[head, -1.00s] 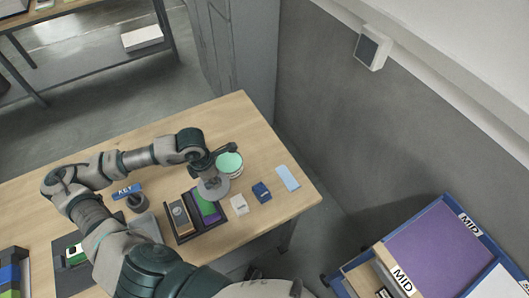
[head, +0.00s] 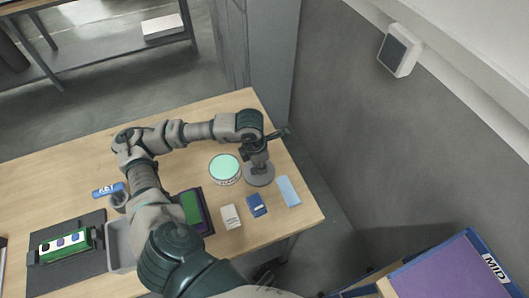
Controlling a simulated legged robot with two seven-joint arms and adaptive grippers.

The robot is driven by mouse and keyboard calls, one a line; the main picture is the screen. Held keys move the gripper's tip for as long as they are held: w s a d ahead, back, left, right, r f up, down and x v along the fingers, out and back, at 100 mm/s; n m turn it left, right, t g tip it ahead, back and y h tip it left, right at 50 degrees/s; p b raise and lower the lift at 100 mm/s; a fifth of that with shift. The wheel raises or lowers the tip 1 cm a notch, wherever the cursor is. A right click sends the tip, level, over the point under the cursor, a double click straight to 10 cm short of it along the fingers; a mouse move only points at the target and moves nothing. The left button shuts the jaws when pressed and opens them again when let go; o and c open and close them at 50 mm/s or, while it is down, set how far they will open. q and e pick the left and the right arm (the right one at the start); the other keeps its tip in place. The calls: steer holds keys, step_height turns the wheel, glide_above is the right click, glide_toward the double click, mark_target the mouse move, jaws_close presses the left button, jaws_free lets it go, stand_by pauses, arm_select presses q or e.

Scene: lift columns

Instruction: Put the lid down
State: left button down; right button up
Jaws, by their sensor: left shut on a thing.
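The lid (head: 259,179) is a flat grey disc. It is under my left gripper (head: 259,163), which points down and is shut on it, with the fingers partly hidden. The lid is right of the round tin (head: 225,181), whose mint-green top or contents show. The lid appears at or close above the wooden table (head: 85,188); I cannot tell whether it touches. My right gripper is out of view.
A light blue pad (head: 289,191), a blue box (head: 257,205) and a white box (head: 231,217) lie near the lid. A dark tray (head: 209,224) with green and purple items is partly behind my arm. A KEY tag (head: 108,190) is left. The table's back is clear.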

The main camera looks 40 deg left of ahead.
arm_select(q)
steer(key=w+a, duration=0.1)
steer(key=w, duration=0.1)
steer(key=w+a, duration=0.1)
steer(key=w, duration=0.1)
steer(key=w+a, duration=0.1)
steer(key=w, duration=0.1)
steer(key=shift+w+a+f, duration=0.25)
steer(key=shift+f, duration=0.05)
steer(key=f, duration=0.3)
steer(key=shift+s+a, duration=0.1)
steer(key=shift+a, duration=0.15)
steer(key=shift+f, duration=0.3)
steer(key=c, duration=1.1)
jaws_free()
steer(key=shift+d, duration=0.15)
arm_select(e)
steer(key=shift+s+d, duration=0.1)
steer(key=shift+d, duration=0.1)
arm_select(q)
steer(key=shift+r, duration=0.15)
